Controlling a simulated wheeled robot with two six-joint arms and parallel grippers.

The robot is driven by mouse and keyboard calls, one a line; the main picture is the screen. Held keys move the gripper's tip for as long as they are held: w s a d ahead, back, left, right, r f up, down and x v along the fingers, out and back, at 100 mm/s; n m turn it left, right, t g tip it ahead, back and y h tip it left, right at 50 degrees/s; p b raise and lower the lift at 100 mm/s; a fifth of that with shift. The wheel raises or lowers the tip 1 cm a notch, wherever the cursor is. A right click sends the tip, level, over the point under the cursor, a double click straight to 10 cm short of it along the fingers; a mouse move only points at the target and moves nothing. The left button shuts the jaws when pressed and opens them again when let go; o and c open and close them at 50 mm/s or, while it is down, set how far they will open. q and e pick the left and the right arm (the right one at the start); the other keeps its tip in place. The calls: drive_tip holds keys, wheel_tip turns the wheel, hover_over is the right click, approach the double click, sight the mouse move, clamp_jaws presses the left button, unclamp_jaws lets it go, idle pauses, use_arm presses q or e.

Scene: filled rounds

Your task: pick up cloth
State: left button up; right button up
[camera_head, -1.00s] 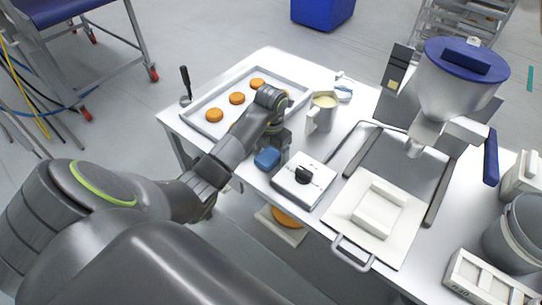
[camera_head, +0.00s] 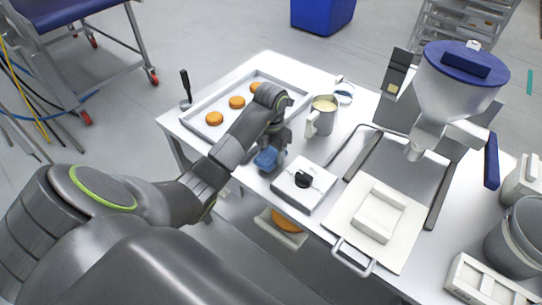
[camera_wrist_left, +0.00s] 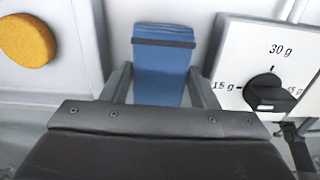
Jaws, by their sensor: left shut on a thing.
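The blue folded cloth (camera_head: 267,158) is at the front edge of the white table, left of the dial box. My left gripper (camera_head: 272,150) is over it, pointing down. In the left wrist view the cloth (camera_wrist_left: 163,62) stands between the two fingers of my left gripper (camera_wrist_left: 160,85), with a dark band across its upper part. The gripper is shut on the cloth. Whether the cloth is clear of the tabletop is hard to tell. My right gripper is not in view.
A white box with a black dial (camera_head: 303,180) stands close to the right of the cloth. A tray (camera_head: 203,130) with orange-brown rounds lies to the left. A jug (camera_head: 322,117) stands behind. A machine with a blue-lidded hopper (camera_head: 462,85) stands at the right.

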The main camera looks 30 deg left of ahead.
sight(271, 153)
use_arm(q)
wheel_tip(271, 153, up, 6)
drive_tip(key=p, duration=0.4)
drive_tip(key=shift+r+p, duration=0.2)
drive_tip(key=shift+p, duration=0.15)
drive_tip(key=shift+r+p, duration=0.9)
drive_tip(key=shift+p, duration=0.05)
drive_tip(key=o, duration=0.5)
drive_tip(key=shift+c, duration=0.2)
drive_tip(key=c, duration=0.3)
drive_tip(key=shift+c, duration=0.2)
drive_tip(key=shift+f, duration=0.1)
